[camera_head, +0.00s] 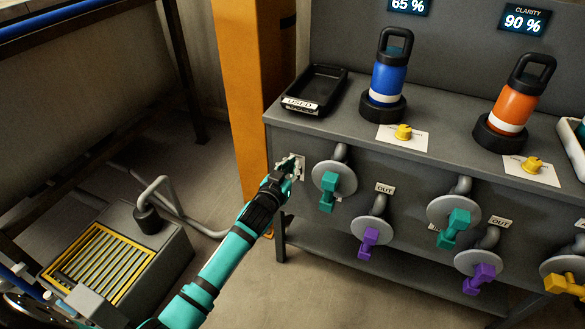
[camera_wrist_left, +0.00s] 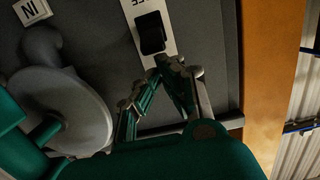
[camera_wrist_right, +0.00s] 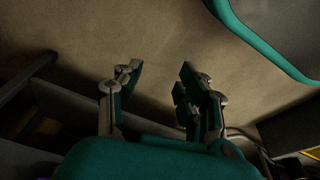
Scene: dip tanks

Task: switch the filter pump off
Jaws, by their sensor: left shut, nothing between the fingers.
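A black rocker switch (camera_wrist_left: 152,33) sits on a white plate on the grey bench's front, shown in the left wrist view. The plate's lettering is cut off by the picture's edge. In the head view the plate (camera_head: 300,160) shows behind my left gripper (camera_head: 292,166), which mostly covers it. My left gripper (camera_wrist_left: 168,66) is shut and empty. Its fingertips are close to the switch's lower edge in the left wrist view; I cannot tell if they touch. My right gripper (camera_wrist_right: 158,76) is open and empty over bare floor.
Right of the switch are round flanges with teal valve handles (camera_head: 328,190) and purple ones (camera_head: 368,241). A black tray (camera_head: 318,86), blue bottle (camera_head: 388,78) and orange bottle (camera_head: 513,104) stand on the bench. An orange post (camera_head: 243,90) rises left; a grated box (camera_head: 165,243) is on the floor.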

